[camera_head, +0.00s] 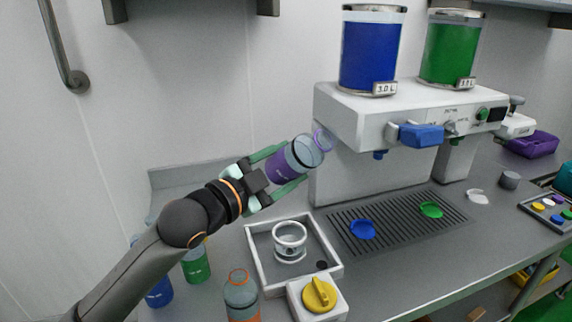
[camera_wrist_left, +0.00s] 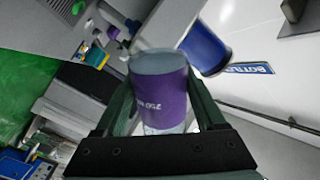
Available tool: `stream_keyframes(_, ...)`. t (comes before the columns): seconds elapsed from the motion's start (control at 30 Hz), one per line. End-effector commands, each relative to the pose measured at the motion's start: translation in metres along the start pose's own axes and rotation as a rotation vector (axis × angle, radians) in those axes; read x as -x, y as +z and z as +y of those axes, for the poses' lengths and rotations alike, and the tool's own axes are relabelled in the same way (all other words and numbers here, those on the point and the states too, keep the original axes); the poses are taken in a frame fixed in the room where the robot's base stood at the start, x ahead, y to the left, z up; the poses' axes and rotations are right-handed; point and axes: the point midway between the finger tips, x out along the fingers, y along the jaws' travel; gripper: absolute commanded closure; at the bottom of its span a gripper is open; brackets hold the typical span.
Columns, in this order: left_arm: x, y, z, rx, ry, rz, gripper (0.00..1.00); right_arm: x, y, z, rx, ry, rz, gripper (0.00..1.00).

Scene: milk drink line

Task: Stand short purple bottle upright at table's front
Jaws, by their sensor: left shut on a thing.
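The short purple bottle (camera_head: 284,166) is in the air in the head view, left of the dispenser machine. It is tilted, with its clear end toward the upper right. My left gripper (camera_head: 278,171) is shut on it, one finger on each side of its purple band. The left wrist view shows the bottle's purple label (camera_wrist_left: 163,100) between the two dark green fingers. A purple ring (camera_head: 322,140) shows at the bottle's clear end; I cannot tell whether it touches. The grey table (camera_head: 415,280) lies below. My right gripper is in neither view.
Green (camera_head: 196,266), blue (camera_head: 158,293) and orange (camera_head: 242,298) bottles stand at the table's left. A tray (camera_head: 331,257) holds a clear cup (camera_head: 289,240), with a yellow knob (camera_head: 319,295) in front. The dispenser (camera_head: 340,120) stands behind a drip grate (camera_head: 393,215). Front right table is clear.

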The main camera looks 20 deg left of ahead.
Motion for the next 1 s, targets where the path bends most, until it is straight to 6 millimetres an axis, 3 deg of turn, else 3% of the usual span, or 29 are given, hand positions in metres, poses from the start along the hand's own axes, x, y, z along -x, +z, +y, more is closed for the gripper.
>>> stream_keyframes(0.13,-0.0001,-0.0003,0.0005,0.231,0.0,0.001,0.8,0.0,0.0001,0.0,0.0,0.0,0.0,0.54)
stream_keyframes(0.5,-0.0001,-0.0003,0.0002,0.316,0.001,0.0,0.8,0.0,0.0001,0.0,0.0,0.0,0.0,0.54)
stream_keyframes(0.8,-0.0001,-0.0006,0.0,0.764,0.0,0.002,0.8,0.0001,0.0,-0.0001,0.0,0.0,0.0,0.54)
stream_keyframes(1.0,0.0,0.0001,0.0,0.81,0.0,-0.001,0.8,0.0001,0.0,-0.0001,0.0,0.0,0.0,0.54)
